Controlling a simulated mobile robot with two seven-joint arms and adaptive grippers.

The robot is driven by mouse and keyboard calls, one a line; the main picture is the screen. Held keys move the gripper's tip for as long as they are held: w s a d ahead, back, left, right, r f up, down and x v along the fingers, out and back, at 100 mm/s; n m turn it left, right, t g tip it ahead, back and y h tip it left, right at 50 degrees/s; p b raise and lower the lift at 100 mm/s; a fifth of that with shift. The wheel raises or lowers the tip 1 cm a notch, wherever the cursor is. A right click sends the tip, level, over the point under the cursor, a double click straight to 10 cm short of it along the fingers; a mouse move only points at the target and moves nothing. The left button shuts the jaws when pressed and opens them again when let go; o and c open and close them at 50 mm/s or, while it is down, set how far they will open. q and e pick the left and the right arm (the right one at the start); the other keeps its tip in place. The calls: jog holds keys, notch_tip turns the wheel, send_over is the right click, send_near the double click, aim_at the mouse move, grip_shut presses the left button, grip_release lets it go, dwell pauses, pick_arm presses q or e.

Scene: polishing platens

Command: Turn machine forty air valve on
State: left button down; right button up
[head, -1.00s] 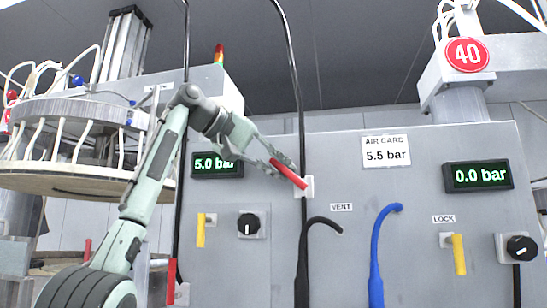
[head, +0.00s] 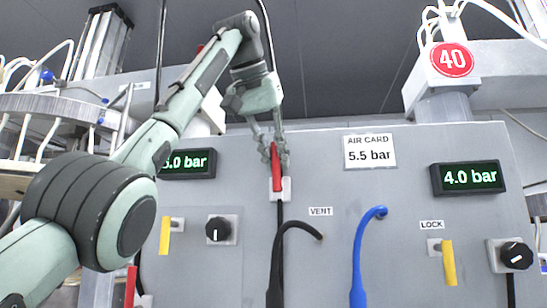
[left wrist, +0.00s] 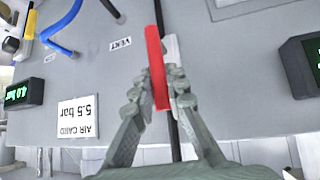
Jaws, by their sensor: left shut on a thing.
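The red valve lever (head: 277,180) stands upright on its pale mount (head: 286,190), left of the AIR CARD sign reading 5.5 bar (head: 369,151). My left gripper (head: 274,153) comes down from above and is shut on the lever. The left wrist view also shows the red lever (left wrist: 156,60) between the two fingers of my left gripper (left wrist: 157,92). The round red sign 40 (head: 452,60) is at the upper right. The display below it (head: 470,177) reads 4.0 bar. My right gripper is not in view.
A black hose (head: 300,228) at VENT and a blue hose (head: 359,255) stand out from the panel. Yellow levers (head: 165,236) (head: 449,262) and black knobs (head: 218,229) (head: 517,255) flank them. Another display (head: 190,163) is partly covered by my left arm.

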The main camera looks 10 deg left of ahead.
pick_arm(q)
jog(key=shift+d+r+y, duration=0.1)
jog(key=shift+d+y, duration=0.1)
jog(key=shift+y, duration=0.1)
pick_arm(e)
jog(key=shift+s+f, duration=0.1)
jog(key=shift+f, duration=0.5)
pick_arm(q)
jog(key=c, duration=1.5)
grip_release()
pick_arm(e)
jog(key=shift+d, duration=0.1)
pick_arm(q)
jog(key=v, duration=0.7)
jog(key=shift+s, duration=0.2)
